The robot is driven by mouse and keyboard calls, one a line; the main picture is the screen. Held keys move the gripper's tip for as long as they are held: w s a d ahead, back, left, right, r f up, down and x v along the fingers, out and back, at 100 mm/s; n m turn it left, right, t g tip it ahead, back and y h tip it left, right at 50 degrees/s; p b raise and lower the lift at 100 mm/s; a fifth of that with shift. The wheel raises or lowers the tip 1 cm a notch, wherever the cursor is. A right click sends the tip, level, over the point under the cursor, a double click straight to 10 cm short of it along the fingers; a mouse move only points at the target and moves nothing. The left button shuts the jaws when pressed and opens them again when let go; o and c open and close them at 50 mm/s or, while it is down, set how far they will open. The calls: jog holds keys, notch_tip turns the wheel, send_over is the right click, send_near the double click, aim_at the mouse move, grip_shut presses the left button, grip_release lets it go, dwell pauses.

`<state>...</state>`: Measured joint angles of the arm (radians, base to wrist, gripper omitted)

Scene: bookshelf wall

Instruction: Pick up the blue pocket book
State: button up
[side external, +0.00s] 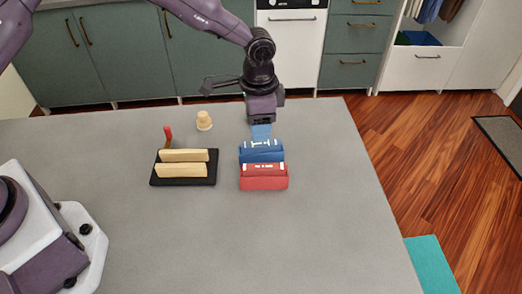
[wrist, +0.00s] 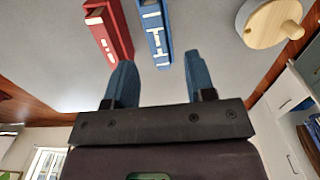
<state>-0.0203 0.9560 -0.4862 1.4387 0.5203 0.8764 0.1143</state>
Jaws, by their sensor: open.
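The blue pocket book (side external: 261,151) has white marks on its spine and sits on the grey table, side by side with a red book (side external: 264,177). In the wrist view the blue book (wrist: 154,30) lies ahead of the gap between my fingers, and the red book (wrist: 108,30) is to its left. My gripper (side external: 261,131) points down at the far edge of the blue book in the side view. In the wrist view my gripper (wrist: 160,75) has its two blue fingers apart with nothing between them. Whether the fingertips touch the book cannot be told.
A black tray (side external: 184,184) with two wooden blocks (side external: 183,162) stands left of the books, with a red-handled item (side external: 168,134) behind it. A small wooden piece (side external: 204,121) stands farther back; a round wooden object with a knob (wrist: 270,20) shows top right. Table right of the books is clear.

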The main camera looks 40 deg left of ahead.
aim_at(261, 143)
jog(key=shift+w+d+f, duration=0.1)
jog(key=shift+f, duration=1.25)
jog(key=shift+d+f, duration=0.1)
jog(key=shift+f, duration=1.25)
grip_shut()
